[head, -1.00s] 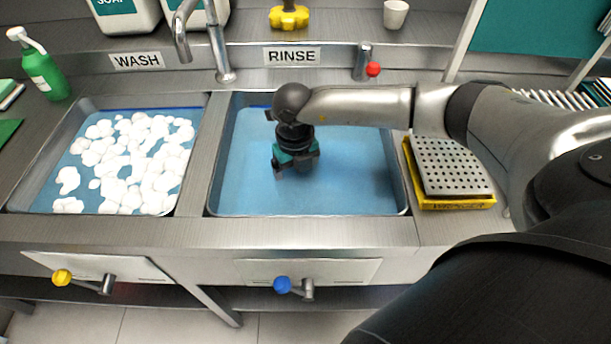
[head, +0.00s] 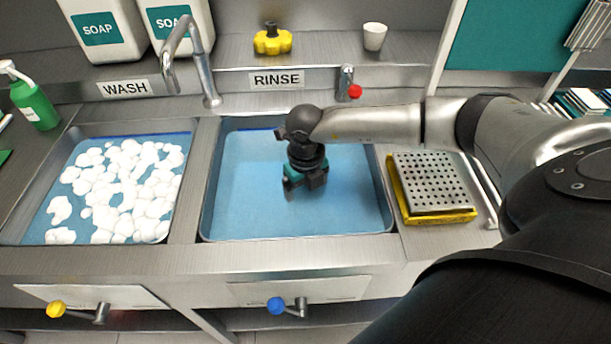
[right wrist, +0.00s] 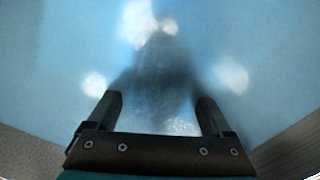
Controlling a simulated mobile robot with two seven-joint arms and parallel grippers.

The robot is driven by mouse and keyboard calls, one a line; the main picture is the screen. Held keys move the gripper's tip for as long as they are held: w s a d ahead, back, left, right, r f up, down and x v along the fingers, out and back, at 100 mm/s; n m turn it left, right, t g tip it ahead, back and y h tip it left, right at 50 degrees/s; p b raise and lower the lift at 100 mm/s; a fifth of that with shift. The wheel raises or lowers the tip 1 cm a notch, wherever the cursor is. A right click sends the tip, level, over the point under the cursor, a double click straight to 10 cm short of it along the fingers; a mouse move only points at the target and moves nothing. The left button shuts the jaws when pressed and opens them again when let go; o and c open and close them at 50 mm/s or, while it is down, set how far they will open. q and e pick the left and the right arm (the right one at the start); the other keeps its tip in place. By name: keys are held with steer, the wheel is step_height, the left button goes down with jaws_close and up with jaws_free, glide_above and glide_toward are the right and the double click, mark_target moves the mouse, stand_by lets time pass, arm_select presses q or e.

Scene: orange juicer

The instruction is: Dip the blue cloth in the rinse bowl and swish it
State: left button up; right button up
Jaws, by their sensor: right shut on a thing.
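The rinse bowl (head: 235,222) is the metal basin under the RINSE sign in the head view, with clear blue water in it. My right gripper (head: 306,184) points down into its middle. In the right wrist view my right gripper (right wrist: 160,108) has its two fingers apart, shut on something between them. I take this to be the blue cloth, but I cannot make out its shape against the blue water and a dark shadow. Its lower part and any contact with the bowl floor are unclear. My left gripper is not in view.
The wash basin (head: 190,150) at left holds white foam. A tap (head: 205,80) stands between the basins, and a red-knobbed valve (head: 347,85) behind the rinse bowl. A perforated plate on a yellow tray (head: 445,217) lies to the right. Soap jugs (head: 100,30) stand behind.

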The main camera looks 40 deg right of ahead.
step_height(320, 180, up, 15)
steer(key=p, duration=1.1)
steer(key=shift+p, duration=0.4)
